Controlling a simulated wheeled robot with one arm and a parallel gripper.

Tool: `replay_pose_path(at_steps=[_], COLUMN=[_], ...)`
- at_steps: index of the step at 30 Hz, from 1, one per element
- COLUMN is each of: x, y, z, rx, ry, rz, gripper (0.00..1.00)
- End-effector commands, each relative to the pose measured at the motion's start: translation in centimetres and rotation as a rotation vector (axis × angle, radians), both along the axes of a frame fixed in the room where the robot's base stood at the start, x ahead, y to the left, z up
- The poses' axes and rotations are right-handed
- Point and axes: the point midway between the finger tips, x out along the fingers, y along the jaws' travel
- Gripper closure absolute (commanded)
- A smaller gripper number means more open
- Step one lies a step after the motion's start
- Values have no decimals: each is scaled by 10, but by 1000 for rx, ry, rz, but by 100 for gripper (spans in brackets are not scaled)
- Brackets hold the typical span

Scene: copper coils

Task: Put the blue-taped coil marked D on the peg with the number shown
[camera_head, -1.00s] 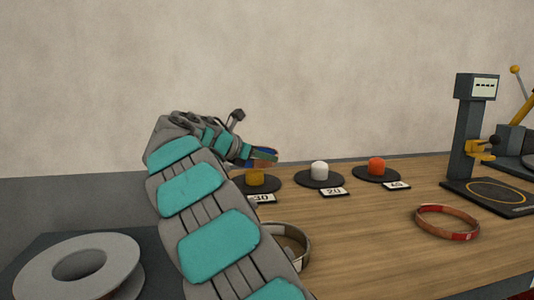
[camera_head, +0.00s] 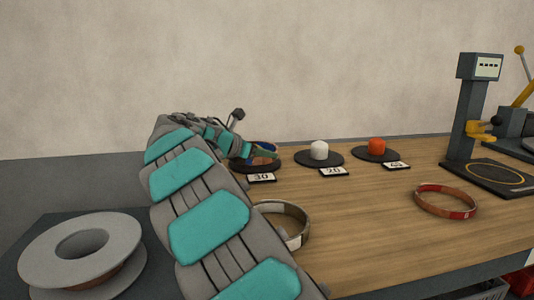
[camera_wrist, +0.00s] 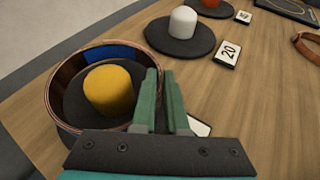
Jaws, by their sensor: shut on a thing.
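The coil with blue tape (camera_wrist: 58,108) is a copper ring; no letter D is readable on it. In the wrist view it surrounds the yellow peg (camera_wrist: 108,92) and the peg's dark round base. I cannot tell whether it touches the base. My gripper (camera_wrist: 161,80) is shut on the coil's right wall. In the head view my gripper (camera_head: 250,149) and the coil (camera_head: 265,153) are over the leftmost base, and the yellow peg is hidden. A card reading 30 (camera_head: 262,177) lies in front of that base.
A white peg (camera_head: 319,150) has a card reading 20 (camera_head: 333,171). An orange-red peg (camera_head: 377,146) stands right of it; its card is unclear. A red-taped coil (camera_head: 447,213) and a pale-taped coil (camera_head: 301,235) lie on the bench. A gauge stand (camera_head: 466,115) is at right; a grey spool (camera_head: 50,248) is at left.

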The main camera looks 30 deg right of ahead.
Motion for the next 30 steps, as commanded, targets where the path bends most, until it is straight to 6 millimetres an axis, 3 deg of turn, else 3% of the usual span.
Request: replay_pose_path(at_steps=[2, 3, 11, 22, 30], x=[0, 0, 0, -1, -7], y=[0, 0, 0, 3, 33], z=[1, 1, 0, 1, 15], rx=[-2, -2, -1, 0, -3], ry=[-2, -2, 0, 1, -2], rz=[0, 0, 0, 0, 5], gripper=[100, 85, 55, 54, 54])
